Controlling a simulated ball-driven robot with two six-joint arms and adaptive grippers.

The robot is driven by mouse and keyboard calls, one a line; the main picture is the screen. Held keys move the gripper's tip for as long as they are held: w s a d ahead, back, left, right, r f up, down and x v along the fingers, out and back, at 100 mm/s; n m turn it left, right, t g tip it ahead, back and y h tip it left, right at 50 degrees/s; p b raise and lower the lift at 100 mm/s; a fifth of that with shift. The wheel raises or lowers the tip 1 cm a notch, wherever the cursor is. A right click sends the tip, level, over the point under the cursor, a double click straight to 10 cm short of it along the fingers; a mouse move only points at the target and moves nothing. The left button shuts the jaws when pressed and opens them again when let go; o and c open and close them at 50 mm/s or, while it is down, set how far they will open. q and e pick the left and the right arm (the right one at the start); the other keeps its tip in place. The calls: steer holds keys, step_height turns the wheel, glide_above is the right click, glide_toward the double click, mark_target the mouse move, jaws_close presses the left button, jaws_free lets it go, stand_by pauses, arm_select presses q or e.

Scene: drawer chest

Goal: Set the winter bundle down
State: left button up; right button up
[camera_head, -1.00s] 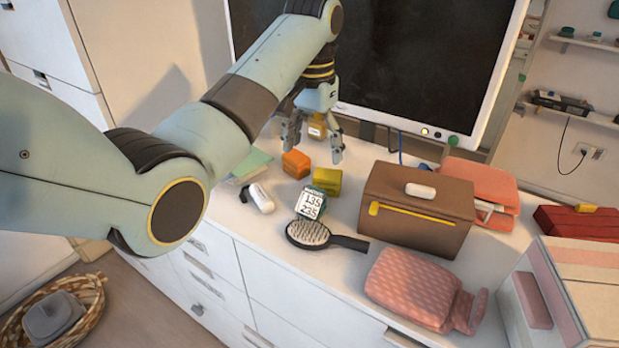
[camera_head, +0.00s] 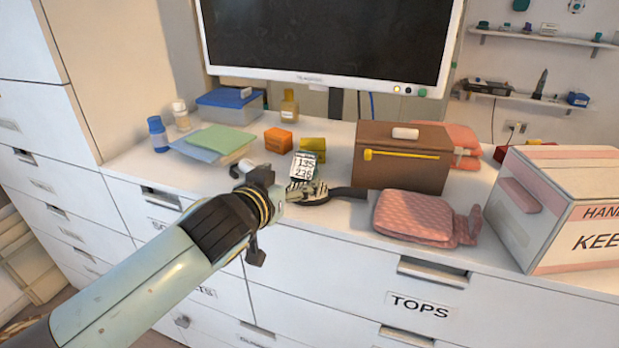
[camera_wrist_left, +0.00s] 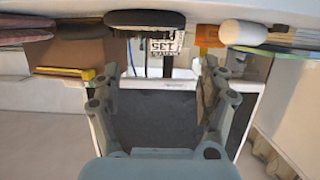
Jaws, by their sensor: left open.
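A pink, textured, folded bundle (camera_head: 413,216) with a strap-like end lies on the chest top near its front edge, in front of the brown box. I cannot tell for sure that it is the winter bundle. My left gripper (camera_head: 290,195) is at the front edge of the chest top, left of the pink bundle and apart from it, overlapping the hairbrush in the picture. In the left wrist view my left gripper (camera_wrist_left: 157,80) has its fingers spread, with nothing between them. My right gripper is not in view.
A white and pink carton (camera_head: 565,205) stands right. A monitor (camera_head: 330,40) stands behind.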

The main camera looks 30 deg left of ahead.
mark_target(303, 166)
arm_select(q)
steer(key=x, duration=0.3)
steer(key=shift+a+r, duration=0.15)
steer(key=x, duration=0.1)
steer(key=p+x, duration=0.1)
steer(key=x, duration=0.1)
steer(key=shift+a+r, duration=0.1)
steer(key=shift+a, duration=0.15)
steer(key=x, duration=0.2)
steer(key=shift+w+a+p, duration=0.2)
steer(key=shift+a+p, duration=0.05)
steer(key=shift+p, duration=0.1)
steer(key=shift+w+a+f, duration=0.1)
steer(key=shift+w+f, duration=0.25)
steer(key=shift+w, duration=0.2)
steer(key=shift+s, duration=0.1)
steer(key=shift+c, duration=0.9)
steer(key=c, duration=1.3)
steer(key=shift+r, duration=0.15)
steer(key=shift+c, duration=0.2)
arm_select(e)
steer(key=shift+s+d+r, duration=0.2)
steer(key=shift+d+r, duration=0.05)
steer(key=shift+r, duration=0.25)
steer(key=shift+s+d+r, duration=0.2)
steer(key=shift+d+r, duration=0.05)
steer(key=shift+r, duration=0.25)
